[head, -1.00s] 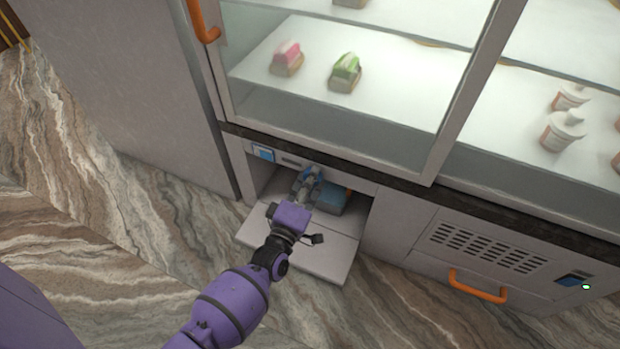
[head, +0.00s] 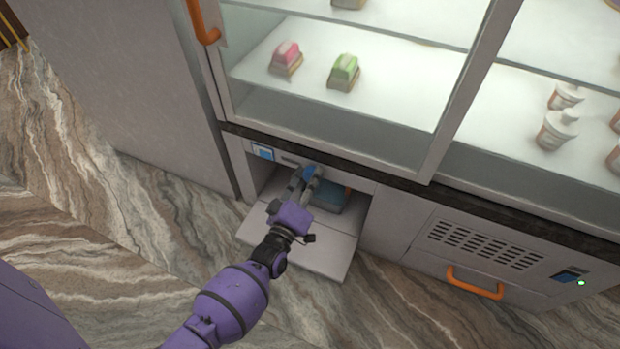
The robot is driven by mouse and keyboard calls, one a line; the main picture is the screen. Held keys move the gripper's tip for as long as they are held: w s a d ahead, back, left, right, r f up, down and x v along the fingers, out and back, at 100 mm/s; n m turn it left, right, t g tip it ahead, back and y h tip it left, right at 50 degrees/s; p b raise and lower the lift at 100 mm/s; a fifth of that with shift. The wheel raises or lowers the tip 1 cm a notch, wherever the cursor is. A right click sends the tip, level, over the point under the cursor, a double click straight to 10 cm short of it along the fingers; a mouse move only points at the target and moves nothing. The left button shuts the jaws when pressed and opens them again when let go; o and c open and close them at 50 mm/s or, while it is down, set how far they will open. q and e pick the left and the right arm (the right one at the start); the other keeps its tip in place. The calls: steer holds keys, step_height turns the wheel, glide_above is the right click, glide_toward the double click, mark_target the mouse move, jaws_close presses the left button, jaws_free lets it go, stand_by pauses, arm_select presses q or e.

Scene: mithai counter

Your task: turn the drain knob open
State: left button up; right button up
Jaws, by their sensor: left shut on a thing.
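A blue knob (head: 310,172) sits high in the open compartment under the glass display case. I take it to be the drain knob. My left gripper (head: 306,177) reaches into the compartment from the front and is shut on the blue knob, with its grey fingers on either side. The fingers and wrist hide part of the knob, so its exact angle is hard to tell. My right gripper is not in view.
A blue box-like item (head: 329,196) stands inside the compartment behind my gripper. The lowered panel (head: 325,255) lies open under my wrist. A vented panel with an orange handle (head: 475,284) is to the right. Patterned floor is clear in front.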

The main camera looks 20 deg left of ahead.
arm_select(q)
steer(key=shift+w+d+r, duration=0.1)
steer(key=shift+d+r, duration=0.05)
steer(key=shift+r, duration=0.15)
steer(key=o, duration=1.1)
steer(key=shift+f, duration=0.15)
steer(key=s, duration=1.2)
steer(key=shift+a+f, duration=0.2)
steer(key=shift+f, duration=0.15)
steer(key=shift+s+f, duration=0.1)
steer(key=shift+s, duration=0.05)
